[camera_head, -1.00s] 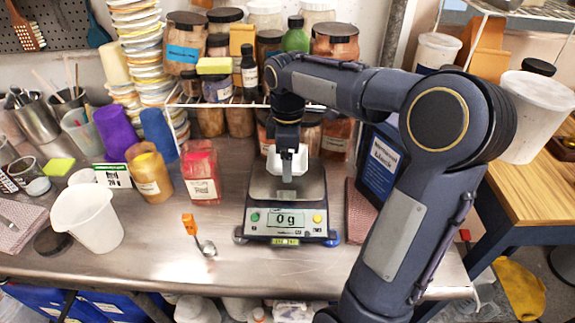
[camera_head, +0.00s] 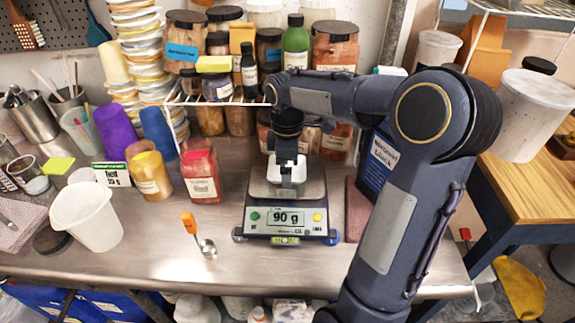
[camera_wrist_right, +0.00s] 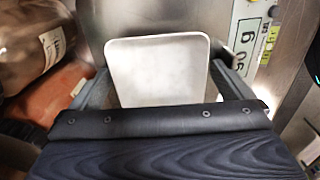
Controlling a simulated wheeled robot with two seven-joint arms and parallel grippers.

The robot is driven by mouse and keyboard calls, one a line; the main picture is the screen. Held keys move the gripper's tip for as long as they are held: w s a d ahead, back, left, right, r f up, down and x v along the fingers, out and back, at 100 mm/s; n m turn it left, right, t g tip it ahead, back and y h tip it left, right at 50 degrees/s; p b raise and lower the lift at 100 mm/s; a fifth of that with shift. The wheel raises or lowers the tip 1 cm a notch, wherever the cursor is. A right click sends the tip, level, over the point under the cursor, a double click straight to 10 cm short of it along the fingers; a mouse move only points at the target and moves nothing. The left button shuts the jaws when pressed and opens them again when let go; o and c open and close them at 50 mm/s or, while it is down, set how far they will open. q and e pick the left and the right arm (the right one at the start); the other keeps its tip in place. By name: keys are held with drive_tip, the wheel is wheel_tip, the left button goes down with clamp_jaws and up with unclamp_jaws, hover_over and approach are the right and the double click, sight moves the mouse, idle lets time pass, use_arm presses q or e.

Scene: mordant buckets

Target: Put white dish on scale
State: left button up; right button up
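The white dish (camera_head: 287,173) is low over the pan of the scale (camera_head: 254,186) and appears to rest on it. The scale's display reads 90 g. My right gripper (camera_head: 287,158) comes down from above at the dish. In the right wrist view the dish (camera_wrist_right: 158,72) lies between the two fingers of my right gripper (camera_wrist_right: 160,80), one close on each side. I cannot tell whether they press on it. The dish's lower edge is hidden behind the gripper body. My left gripper is not in view.
A wire rack (camera_head: 228,102) and several jars stand behind the scale. A red-powder jar (camera_head: 201,172), a yellow-powder jar (camera_head: 149,174) and a white pitcher (camera_head: 87,216) stand left. An orange-handled spoon (camera_head: 198,234) lies on the bench. Bare bench (camera_head: 155,250) shows in front.

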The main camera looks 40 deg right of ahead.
wheel_tip(320, 180, up, 12)
drive_tip(key=p, duration=0.1)
drive_tip(key=s+a+f+m+t+y, duration=0.2)
drive_tip(key=s+a+f+m, duration=0.2)
drive_tip(key=s, duration=0.5)
drive_tip(key=s+a+f+m+t+y, duration=0.1)
drive_tip(key=s+a+f+m+t, duration=0.2)
drive_tip(key=s+a+f+m, duration=0.2)
drive_tip(key=s+a+m, duration=0.2)
drive_tip(key=s+a, duration=0.2)
drive_tip(key=a, duration=0.1)
drive_tip(key=shift+s+a+f+m+t+y, duration=0.2)
drive_tip(key=shift+a+m+t+y, duration=0.1)
drive_tip(key=shift+a+m+y, duration=0.1)
